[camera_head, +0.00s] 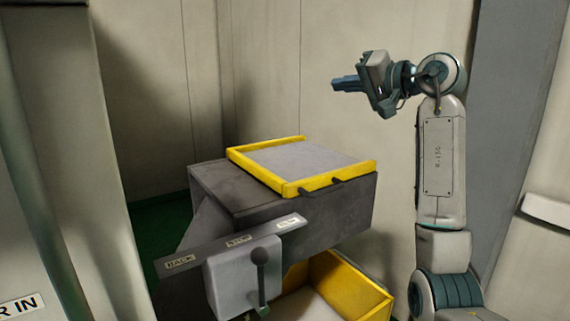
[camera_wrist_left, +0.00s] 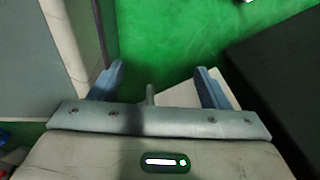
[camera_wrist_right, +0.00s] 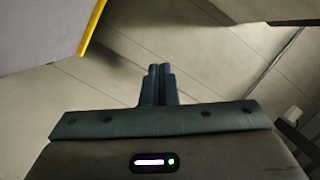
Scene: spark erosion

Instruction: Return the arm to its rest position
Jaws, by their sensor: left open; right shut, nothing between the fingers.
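My right arm stands raised at the right of the head view. Its gripper (camera_head: 340,84) points left, above and to the right of the dark machine box, and touches nothing. In the right wrist view the two blue fingers (camera_wrist_right: 159,82) are together with nothing between them. My left gripper is not seen in the head view. In the left wrist view its fingers (camera_wrist_left: 160,80) are spread apart over green floor, with nothing gripped.
A dark box (camera_head: 290,225) carries a yellow-framed grey lid (camera_head: 305,160). Before it is a lever (camera_head: 261,275) on a grey housing with a labelled plate (camera_head: 185,262). A yellow tray (camera_head: 350,280) sits below. Pale walls (camera_head: 380,30) stand behind.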

